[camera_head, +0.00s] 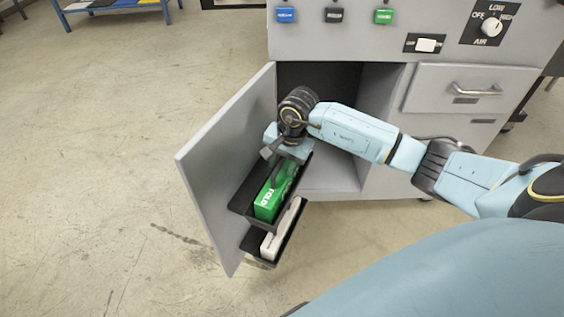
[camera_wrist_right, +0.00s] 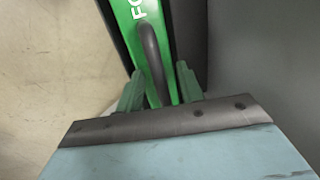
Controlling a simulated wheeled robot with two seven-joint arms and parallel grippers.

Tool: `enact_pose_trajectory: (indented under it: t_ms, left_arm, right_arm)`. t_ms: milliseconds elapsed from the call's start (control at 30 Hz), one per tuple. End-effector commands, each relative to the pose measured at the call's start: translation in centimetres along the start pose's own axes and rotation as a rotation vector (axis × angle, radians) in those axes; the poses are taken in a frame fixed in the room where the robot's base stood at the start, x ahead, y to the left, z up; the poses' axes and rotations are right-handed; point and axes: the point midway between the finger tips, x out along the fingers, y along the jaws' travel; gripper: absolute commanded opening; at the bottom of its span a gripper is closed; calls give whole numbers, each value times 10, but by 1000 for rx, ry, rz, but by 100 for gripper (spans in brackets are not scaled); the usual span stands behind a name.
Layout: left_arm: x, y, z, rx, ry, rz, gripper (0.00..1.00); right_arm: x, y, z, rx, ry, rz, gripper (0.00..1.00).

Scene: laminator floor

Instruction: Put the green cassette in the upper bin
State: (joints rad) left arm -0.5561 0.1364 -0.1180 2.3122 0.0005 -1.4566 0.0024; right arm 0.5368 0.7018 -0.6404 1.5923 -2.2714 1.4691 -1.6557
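The green cassette (camera_head: 270,202) sits in the upper bin (camera_head: 239,208), a black tray on the inside of the open cabinet door. Its dark handle (camera_wrist_right: 152,55) shows in the right wrist view. My right gripper (camera_head: 284,158) is at the cassette's rear end, over the bin. In the right wrist view its two fingers (camera_wrist_right: 160,90) stand apart on either side of the handle, with gaps beside it; they look open. How near the fingertips are to the cassette's sides is hard to tell. My left gripper is not in view.
The grey door (camera_head: 215,165) stands open at the left. The lower bin (camera_head: 262,262) holds a white cassette (camera_head: 272,243). The cabinet's opening is behind my right arm. A drawer (camera_head: 470,90) and a control panel with a knob (camera_head: 491,27) are at the right.

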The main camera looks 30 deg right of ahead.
Motion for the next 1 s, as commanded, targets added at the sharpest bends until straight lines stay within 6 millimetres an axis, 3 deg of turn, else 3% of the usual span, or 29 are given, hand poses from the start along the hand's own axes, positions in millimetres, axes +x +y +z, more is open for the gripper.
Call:
enact_pose_trajectory:
  t_ms: [267, 533, 1000]
  left_arm:
    - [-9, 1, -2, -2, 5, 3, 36]
    - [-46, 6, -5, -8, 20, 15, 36]
    - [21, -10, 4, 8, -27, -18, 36]
  right_arm:
    - [0, 0, 0, 0, -1, 1, 37]
    - [-4, 0, 0, 0, 1, -1, 37]
    - [-88, -1, -1, -1, 3, -2, 37]
